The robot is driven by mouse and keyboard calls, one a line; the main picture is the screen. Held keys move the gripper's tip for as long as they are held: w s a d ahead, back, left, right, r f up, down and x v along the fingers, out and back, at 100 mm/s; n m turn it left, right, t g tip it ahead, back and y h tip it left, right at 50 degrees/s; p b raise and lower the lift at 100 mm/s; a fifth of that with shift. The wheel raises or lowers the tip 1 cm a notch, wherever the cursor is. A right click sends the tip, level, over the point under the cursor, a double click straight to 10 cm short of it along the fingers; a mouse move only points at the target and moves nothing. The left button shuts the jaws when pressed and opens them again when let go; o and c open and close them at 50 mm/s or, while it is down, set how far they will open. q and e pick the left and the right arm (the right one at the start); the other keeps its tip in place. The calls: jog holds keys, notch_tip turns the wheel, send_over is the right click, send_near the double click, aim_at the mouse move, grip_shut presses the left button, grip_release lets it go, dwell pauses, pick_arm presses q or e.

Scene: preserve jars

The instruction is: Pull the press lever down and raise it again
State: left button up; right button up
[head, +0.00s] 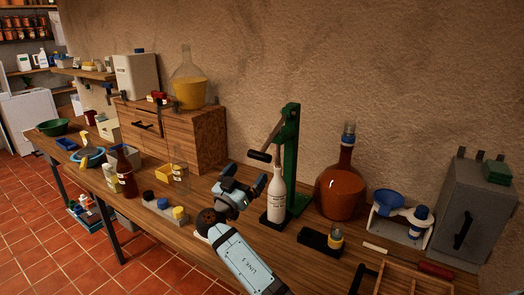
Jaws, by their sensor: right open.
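The green press (289,150) stands upright on the wooden workbench near the wall. Its lever (271,139) slants down to the left from near the top and ends in a black grip (259,156). A cream-white bottle (277,196) with a label stands under the press. My right gripper (246,176) is open and empty, in front and to the left of the bottle, below the lever grip in the picture. It appears apart from the grip. My left gripper is not in view.
An amber flask (341,189) stands right of the press, with a black block (320,241) in front. A grey metal box (474,211) is at the far right. A wooden cabinet (172,135) carries a yellow-filled flask (188,86). Brown bottles (126,175) and small containers stand left.

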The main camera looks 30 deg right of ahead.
aim_at(262, 153)
jog(key=p+x, duration=0.2)
jog(key=x, duration=0.7)
jog(key=c, duration=1.2)
jog(key=shift+w, duration=0.1)
jog(key=shift+c, duration=0.2)
